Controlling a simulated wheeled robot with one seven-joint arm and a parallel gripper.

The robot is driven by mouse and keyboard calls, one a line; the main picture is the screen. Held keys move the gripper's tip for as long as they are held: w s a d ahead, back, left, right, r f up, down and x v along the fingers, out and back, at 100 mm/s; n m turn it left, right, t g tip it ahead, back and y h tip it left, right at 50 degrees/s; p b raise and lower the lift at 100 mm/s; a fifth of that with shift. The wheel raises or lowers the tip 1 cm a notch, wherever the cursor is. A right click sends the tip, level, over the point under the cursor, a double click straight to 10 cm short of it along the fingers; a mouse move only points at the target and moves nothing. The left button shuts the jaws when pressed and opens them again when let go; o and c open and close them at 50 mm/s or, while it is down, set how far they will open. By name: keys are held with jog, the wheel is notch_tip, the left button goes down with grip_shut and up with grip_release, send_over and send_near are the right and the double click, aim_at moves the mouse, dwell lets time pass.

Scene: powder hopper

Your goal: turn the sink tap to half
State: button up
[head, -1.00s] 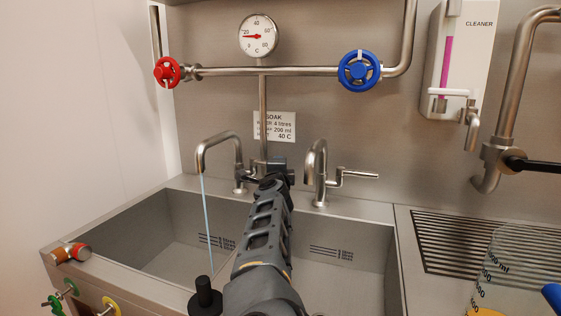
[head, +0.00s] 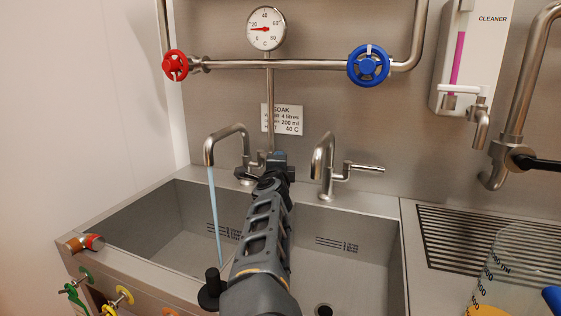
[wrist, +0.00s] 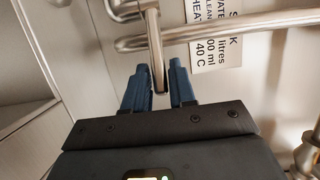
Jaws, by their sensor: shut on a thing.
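The left sink tap (head: 228,133) is a bent metal spout, and a stream of water (head: 215,205) falls from it into the left basin. My gripper (head: 277,163) reaches across the sink to the right side of this tap's base. In the wrist view its two blue fingers (wrist: 158,70) are shut on a metal lever (wrist: 155,42), one finger on each side. In the head view my gripper and arm mostly hide the lever.
A second tap (head: 322,165) with its own lever stands close to the right of my gripper. The red valve wheel (head: 175,65) and blue valve wheel (head: 368,65) are on the wall pipe above. A black upright handle (head: 212,284) stands left of my arm.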

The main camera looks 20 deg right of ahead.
jog(key=shift+a, duration=0.1)
jog(key=shift+s+a+f+p, duration=0.1)
jog(key=shift+s+a+p, duration=0.15)
jog(key=shift+a, duration=0.3)
jog(key=shift+s+a+p, duration=0.1)
jog(key=shift+a+p, duration=0.15)
jog(key=shift+a, duration=0.3)
jog(key=o, duration=0.8)
jog(key=s+a+p, duration=0.1)
jog(key=s+p, duration=0.1)
jog(key=s+a+p, duration=0.2)
jog(key=s+p, duration=0.1)
jog(key=s+a+p, duration=0.2)
jog(key=shift+s+p, duration=0.15)
jog(key=shift+p, duration=0.25)
